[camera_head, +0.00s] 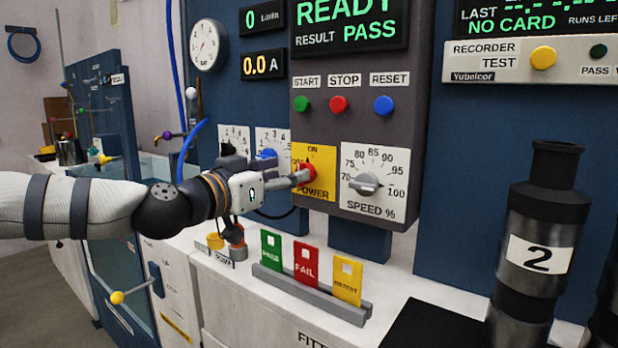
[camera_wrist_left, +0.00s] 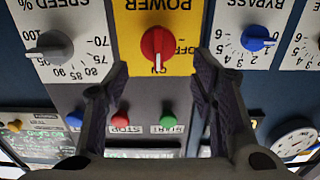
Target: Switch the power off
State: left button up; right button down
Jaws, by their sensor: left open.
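The red power knob (camera_head: 309,171) sits on a yellow plate (camera_head: 318,151) marked ON and POWER. In the left wrist view, which is upside down, the red knob (camera_wrist_left: 158,43) has a white mark pointing down in the picture, toward the ON side. Part of the OFF label shows to its right. My left gripper (camera_head: 303,177) is at the plate in the head view. In the wrist view its fingers (camera_wrist_left: 160,70) are open, one on each side of the knob, with gaps visible. They partly hide the knob in the head view. My right gripper is out of view.
The grey speed knob (camera_head: 366,185) is right of the plate, and a blue bypass knob (camera_wrist_left: 258,38) is on its other side. Start (camera_head: 302,104), stop (camera_head: 338,104) and reset (camera_head: 383,105) buttons are above. Coloured cards (camera_head: 305,267) stand in a rack below. The display (camera_head: 348,22) reads READY.

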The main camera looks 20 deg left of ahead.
aim_at(299, 169)
pick_arm(q)
jog(key=x, duration=0.5)
jog(key=shift+w+d, duration=0.2)
jog(key=shift+w, duration=0.05)
jog(key=c, duration=1.1)
